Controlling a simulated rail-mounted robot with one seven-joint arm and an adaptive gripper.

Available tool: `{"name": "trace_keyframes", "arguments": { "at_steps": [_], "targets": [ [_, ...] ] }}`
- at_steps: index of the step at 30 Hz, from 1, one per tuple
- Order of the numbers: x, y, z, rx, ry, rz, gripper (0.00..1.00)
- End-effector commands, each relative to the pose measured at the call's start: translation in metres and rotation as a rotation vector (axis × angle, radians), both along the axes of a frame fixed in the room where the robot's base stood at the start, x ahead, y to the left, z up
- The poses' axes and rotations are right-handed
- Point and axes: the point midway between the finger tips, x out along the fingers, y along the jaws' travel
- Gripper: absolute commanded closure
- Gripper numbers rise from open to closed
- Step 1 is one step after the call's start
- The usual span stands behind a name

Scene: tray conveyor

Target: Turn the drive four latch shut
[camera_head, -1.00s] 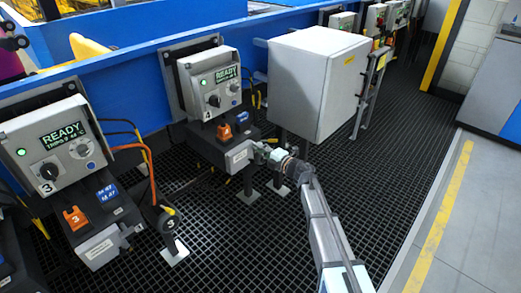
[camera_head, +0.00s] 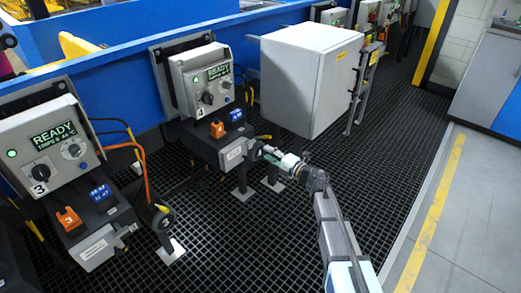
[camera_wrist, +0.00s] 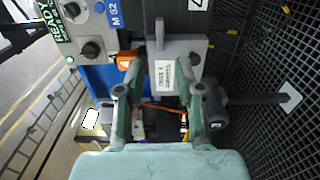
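The drive four unit (camera_head: 200,72) stands in the middle of the head view, its screen reading READY and its dark knob (camera_head: 207,98) marked 4. Below it are an orange switch (camera_head: 217,130), a blue block (camera_head: 236,115) and a grey box with a white label (camera_head: 233,153). My gripper (camera_head: 256,150) is at the right end of that grey box. In the wrist view my gripper (camera_wrist: 168,62) has its fingers apart, with the labelled grey box (camera_wrist: 190,48) ahead and between them. Contact cannot be told. I cannot clearly identify the latch or its position.
A similar drive three unit (camera_head: 45,150) stands at the left, with an orange cable beside it. A large grey cabinet (camera_head: 300,80) stands behind and right of my gripper. Black grating floor (camera_head: 290,235) is clear in front. A blue conveyor rail (camera_head: 125,70) runs behind.

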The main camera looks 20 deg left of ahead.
Motion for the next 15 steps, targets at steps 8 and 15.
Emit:
{"name": "trace_keyframes", "arguments": {
  "at_steps": [8,15],
  "targets": [
    [-0.013,-0.030,0.000,0.000,0.000,0.000,0.64],
    [-0.013,-0.033,0.000,0.000,0.000,0.000,0.64]
  ]
}}
